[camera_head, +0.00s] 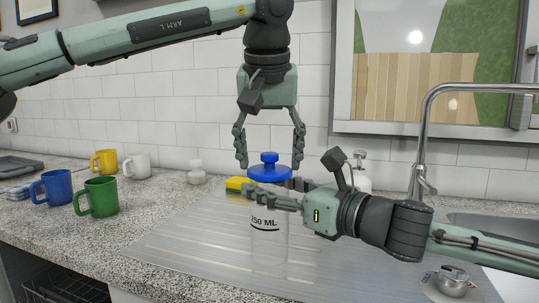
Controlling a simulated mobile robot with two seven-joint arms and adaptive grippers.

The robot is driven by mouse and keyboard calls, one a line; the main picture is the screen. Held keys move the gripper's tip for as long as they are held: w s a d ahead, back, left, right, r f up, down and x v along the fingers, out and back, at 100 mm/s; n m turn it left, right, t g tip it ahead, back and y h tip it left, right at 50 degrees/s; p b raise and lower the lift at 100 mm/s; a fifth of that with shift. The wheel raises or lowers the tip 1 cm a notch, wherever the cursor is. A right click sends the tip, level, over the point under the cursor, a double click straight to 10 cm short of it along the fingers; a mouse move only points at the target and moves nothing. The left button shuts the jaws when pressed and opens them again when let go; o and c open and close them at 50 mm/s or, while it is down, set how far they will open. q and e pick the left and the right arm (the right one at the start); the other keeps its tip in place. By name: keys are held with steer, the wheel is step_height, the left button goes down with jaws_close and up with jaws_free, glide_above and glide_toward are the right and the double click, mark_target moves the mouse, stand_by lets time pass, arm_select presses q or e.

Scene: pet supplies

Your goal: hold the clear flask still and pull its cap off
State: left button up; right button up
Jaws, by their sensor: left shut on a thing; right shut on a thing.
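The clear flask (270,243) stands upright on the ribbed metal drainboard and carries a "250 ML" mark. Its blue cap (269,173), a wide disc with a knob, is at the flask's top. My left gripper (269,163) points down from above and is shut on the cap, one finger at each side of it. My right gripper (262,193) comes in from the right and is shut on the flask's upper part, just under the cap. Its fingers hide the flask's rim, so I cannot tell whether the cap is still seated.
Blue (51,187), green (97,197), yellow (104,162) and white (138,166) mugs stand at left. A faucet (421,150) and sink are at right.

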mark_target(270, 153)
arm_select(q)
steer(key=shift+r, duration=0.25)
stand_by(0.7)
steer(key=shift+r, duration=0.9)
steer(key=shift+r, duration=2.05)
arm_select(e)
steer(key=o, duration=1.8)
steer(key=shift+c, duration=0.2)
arm_select(q)
steer(key=shift+f, duration=0.1)
arm_select(e)
steer(key=v, duration=1.2)
